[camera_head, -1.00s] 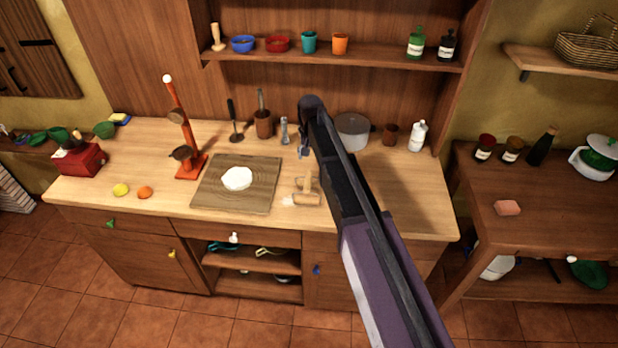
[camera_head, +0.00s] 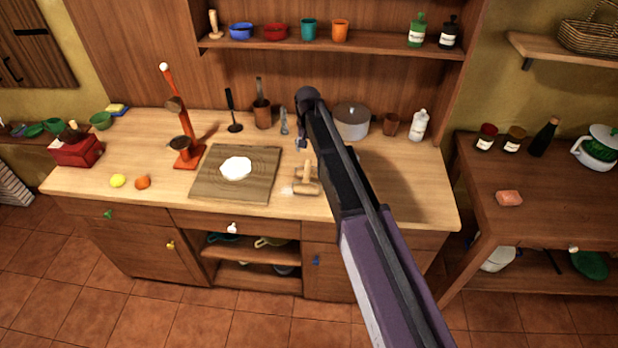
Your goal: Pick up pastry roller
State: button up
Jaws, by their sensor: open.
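The pastry roller (camera_head: 306,188) is a small light-wood tool with a handle and a short roller. It lies on the wooden counter just right of the cutting board. My dark arm comes in from the lower right and bends above the counter. My gripper (camera_head: 301,147) shows only as a small grey part beside the arm, behind the roller in the picture. It is open and apart from the roller, and the arm hides most of it.
A cutting board (camera_head: 212,188) with white dough (camera_head: 236,167) lies left of the roller. A grey pot (camera_head: 351,122), a wooden cup (camera_head: 391,124) and a white bottle (camera_head: 418,126) stand at the back right. The counter's front right is clear.

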aim_at(308, 169)
jog(key=shift+f+b, duration=2.8)
jog(key=shift+f, duration=0.3)
jog(key=shift+f, duration=0.15)
jog(key=shift+w+f+b, duration=0.15)
jog(key=shift+f+b, duration=2.3)
jog(key=shift+b, duration=0.15)
jog(key=shift+f, duration=0.2)
jog(key=shift+r, duration=0.15)
grip_shut()
